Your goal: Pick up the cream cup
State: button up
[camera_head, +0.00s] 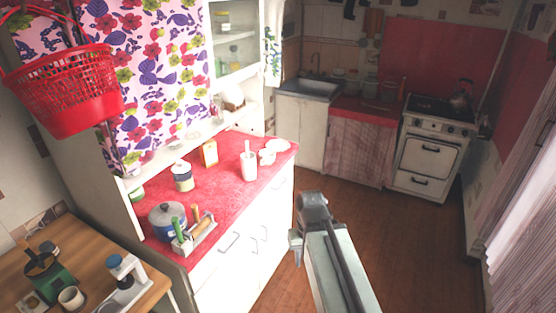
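A small cream cup (71,297) stands upright on the wooden table at the bottom left, near the picture's lower edge. A white cup-like container (249,167) with something upright in it stands on the red counter; it is also pale, but looks whiter. My arm reaches up from the bottom centre, and its grey end with my gripper (312,207) is over the brown floor, right of the red counter. It is well apart from both cups. Its fingers cannot be made out, and nothing is seen held.
The red counter (225,190) holds a blue pot (167,222), a utensil caddy (196,236), a canister (182,177) and a yellow box (209,153). A dark green device (48,284) stands beside the cream cup. A red basket (68,95) hangs above. The floor (420,245) is clear.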

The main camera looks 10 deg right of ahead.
aim_at(266, 156)
jog(key=z, duration=1.3)
jog(key=i, duration=2.35)
jog(key=u, duration=3.7)
jog(key=i, duration=1.05)
jog(key=u, duration=0.05)
